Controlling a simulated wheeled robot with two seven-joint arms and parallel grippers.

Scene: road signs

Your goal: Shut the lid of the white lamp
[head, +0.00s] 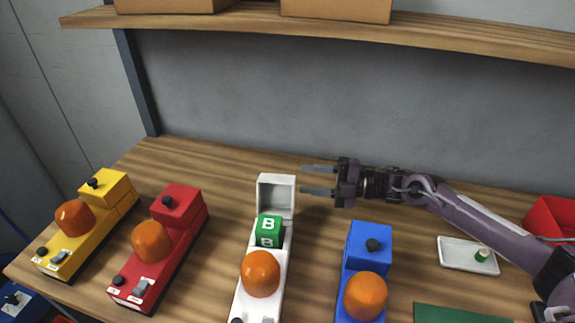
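The white lamp (244,303) stands in the middle of the table with an orange dome (260,273) on it. Its lid (276,194) is open and stands up at the far end. A green block marked B (268,229) sits in the open compartment. My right gripper (318,180) comes in from the right, just right of the raised lid and apart from it. Its two fingers are spread and point left, with nothing between them. My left gripper is not in view.
A yellow lamp (109,186) and a red lamp (182,202) stand to the left, a blue lamp (370,243) to the right, all with lids down. A white tray (456,256), a green mat (450,314) and a red bin (552,222) lie further right. A shelf (240,24) with boxes hangs above.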

